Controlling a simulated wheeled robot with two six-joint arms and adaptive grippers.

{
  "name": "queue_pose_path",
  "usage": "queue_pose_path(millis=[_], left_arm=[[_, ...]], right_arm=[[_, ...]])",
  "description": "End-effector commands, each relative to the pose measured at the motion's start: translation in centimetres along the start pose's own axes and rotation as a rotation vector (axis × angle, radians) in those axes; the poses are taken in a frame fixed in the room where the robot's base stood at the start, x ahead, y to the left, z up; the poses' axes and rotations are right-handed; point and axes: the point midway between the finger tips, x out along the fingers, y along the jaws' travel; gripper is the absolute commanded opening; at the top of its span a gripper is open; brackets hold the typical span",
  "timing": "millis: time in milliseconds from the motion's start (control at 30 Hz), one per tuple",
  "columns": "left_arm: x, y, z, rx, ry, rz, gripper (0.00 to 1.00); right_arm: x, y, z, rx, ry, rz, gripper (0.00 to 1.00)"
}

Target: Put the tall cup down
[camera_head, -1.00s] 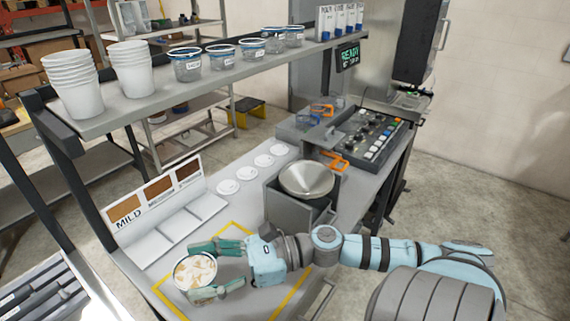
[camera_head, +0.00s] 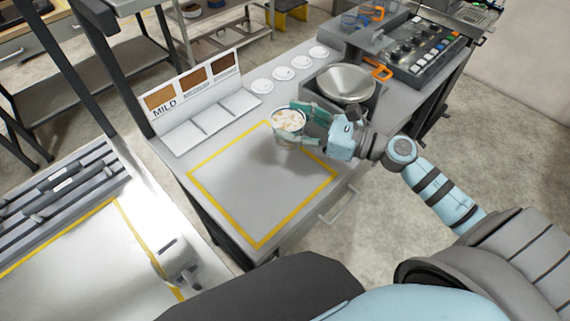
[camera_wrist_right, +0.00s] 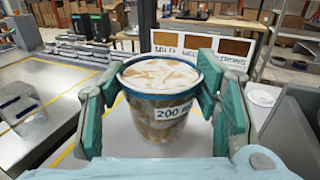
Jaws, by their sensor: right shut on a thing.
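The cup (camera_head: 288,121) is clear with a blue rim and holds pale, brown-flecked contents. My right gripper (camera_head: 284,124) is shut around its sides, and the cup is upright. It shows over the far corner of the yellow square outline (camera_head: 213,216) on the grey counter. In the right wrist view the cup (camera_wrist_right: 160,92) fills the middle, with a label reading "200" and green fingers on both sides. Its base is hidden in part, and I cannot tell whether it touches the counter. My left gripper is not in view.
A metal bowl (camera_head: 346,83) on a grey stand is just right of the gripper. White lids (camera_head: 284,73) lie in a row behind. The panel with "MILD" (camera_head: 190,92) stands at the left. The inside of the yellow square is bare.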

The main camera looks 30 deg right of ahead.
Motion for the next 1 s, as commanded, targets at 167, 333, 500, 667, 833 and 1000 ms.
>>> queue_pose_path(millis=[167, 333, 500, 667, 833, 1000], left_arm=[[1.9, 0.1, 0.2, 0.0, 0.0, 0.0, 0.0], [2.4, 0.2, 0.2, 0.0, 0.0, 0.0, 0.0], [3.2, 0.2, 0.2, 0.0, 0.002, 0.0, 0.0], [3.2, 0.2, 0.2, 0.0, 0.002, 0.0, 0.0], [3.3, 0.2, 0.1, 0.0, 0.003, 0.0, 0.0], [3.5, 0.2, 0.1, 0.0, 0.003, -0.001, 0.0]], right_arm=[[0.1, -0.1, -6.7, 0.004, -0.001, -0.002, 0.1], [0.1, 0.0, -9.5, -0.001, -0.001, 0.0, 0.1], [0.1, -0.1, -12.6, 0.0, -0.001, 0.0, 0.1], [0.1, 0.0, -13.3, -0.002, -0.003, 0.002, 0.1], [0.1, 0.0, -13.3, -0.003, -0.002, 0.002, 0.1], [0.0, 0.0, -13.6, -0.002, -0.001, 0.001, 0.66]])
